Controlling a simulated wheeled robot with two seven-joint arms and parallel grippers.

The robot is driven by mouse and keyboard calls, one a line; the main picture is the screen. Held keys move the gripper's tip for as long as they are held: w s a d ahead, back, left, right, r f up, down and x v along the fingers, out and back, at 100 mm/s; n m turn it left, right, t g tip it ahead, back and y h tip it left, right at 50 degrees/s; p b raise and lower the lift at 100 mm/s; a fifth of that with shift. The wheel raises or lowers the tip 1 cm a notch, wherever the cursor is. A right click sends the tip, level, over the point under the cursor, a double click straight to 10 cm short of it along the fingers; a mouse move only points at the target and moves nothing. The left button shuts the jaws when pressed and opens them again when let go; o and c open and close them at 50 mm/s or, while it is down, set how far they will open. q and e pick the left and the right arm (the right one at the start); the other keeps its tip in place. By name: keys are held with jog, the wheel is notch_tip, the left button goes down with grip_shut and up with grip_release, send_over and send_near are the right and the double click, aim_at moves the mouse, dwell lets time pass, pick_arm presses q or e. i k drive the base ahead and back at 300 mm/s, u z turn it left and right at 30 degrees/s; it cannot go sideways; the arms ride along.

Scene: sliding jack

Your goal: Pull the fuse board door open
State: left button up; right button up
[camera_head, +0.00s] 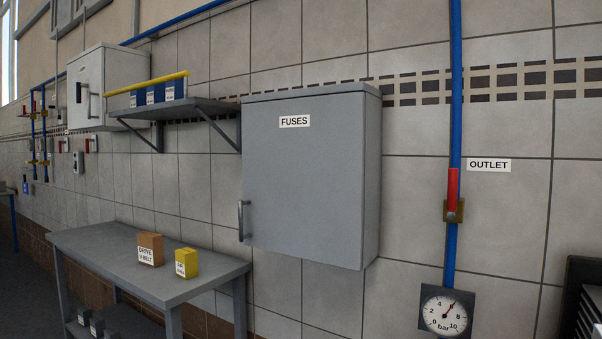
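The fuse board is a grey metal box (372,180) on the tiled wall, in the middle of the head view. Its door (305,185) carries a "FUSES" label (294,121) near the top and looks shut. A dark vertical bar handle (242,220) sits at the door's lower left edge. The inside of the box is hidden by the door. Neither of my grippers shows in this view.
A grey bench (130,258) with a brown box (151,248) and a yellow box (187,262) stands below left. A bracketed shelf (205,104) meets the box's left side. Right are a blue pipe (455,110) with a red valve lever (452,188) and a gauge (446,310).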

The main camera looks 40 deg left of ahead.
aim_at(303, 158)
jog(key=u, duration=0.2)
jog(key=k, duration=0.25)
jog(key=u, duration=3.85)
jog(key=i, duration=0.15)
jog(key=z, duration=1.8)
jog(key=i, duration=1.1)
